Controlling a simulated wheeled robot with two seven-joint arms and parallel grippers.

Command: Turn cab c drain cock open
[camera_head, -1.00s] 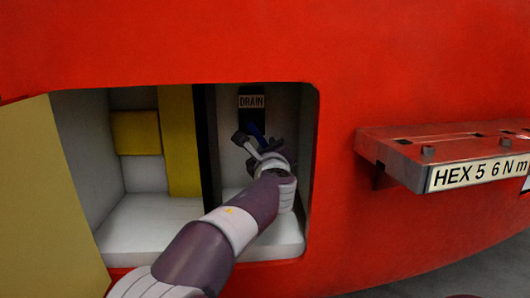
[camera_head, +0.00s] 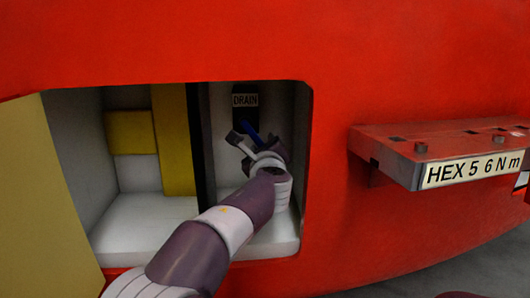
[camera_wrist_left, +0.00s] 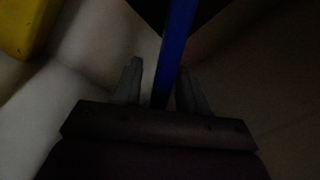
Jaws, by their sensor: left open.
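The drain cock shows as a blue lever (camera_head: 252,132) below the black DRAIN label (camera_head: 245,100) in the right part of the red nose's recess. In the left wrist view the blue lever (camera_wrist_left: 174,52) runs down between the two fingers. My left gripper (camera_head: 246,142) is inside the recess at the lever, and it shows in the left wrist view (camera_wrist_left: 160,88) with its fingers apart, one on each side of the lever. Whether a finger touches the lever I cannot tell. The lever's lower end and pivot are hidden by my gripper. My right gripper is not in view.
A black divider (camera_head: 201,150) splits the recess, with yellow blocks (camera_head: 132,132) in the left part. A yellow door panel (camera_head: 45,200) stands open at the left. A red shelf (camera_head: 400,150) labelled HEX 5 6 N m juts out at the right.

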